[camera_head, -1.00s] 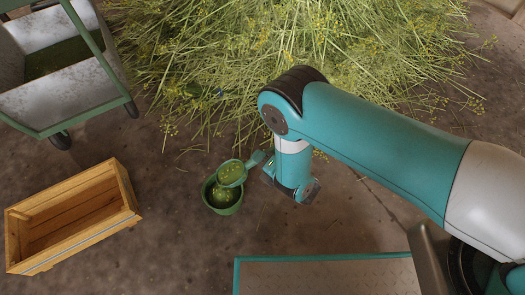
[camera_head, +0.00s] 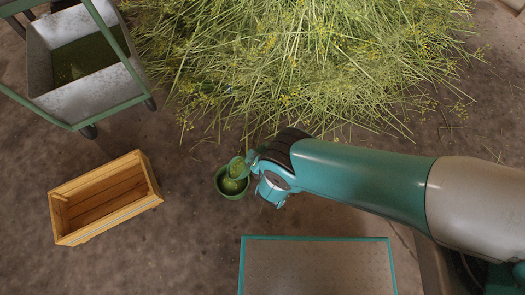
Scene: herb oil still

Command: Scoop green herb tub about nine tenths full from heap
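The green herb tub (camera_head: 236,195) stands on the ground, with green herb bits in it. A green scoop (camera_head: 237,166) is tipped steeply over the tub, its bowl at or inside the rim; I cannot tell whether they touch. My gripper (camera_head: 253,159) is just right of the tub and appears shut on the scoop's handle; the arm partly hides the fingers. The heap (camera_head: 290,65) of cut green-yellow stalks lies behind the tub. How full the tub is cannot be judged, as the scoop covers part of it.
An empty wooden crate (camera_head: 104,197) stands left of the tub. A grey cart (camera_head: 82,60) with a green frame and dark green contents is at the upper left. A teal-edged plate (camera_head: 318,262) is at the front. Bare ground surrounds the tub.

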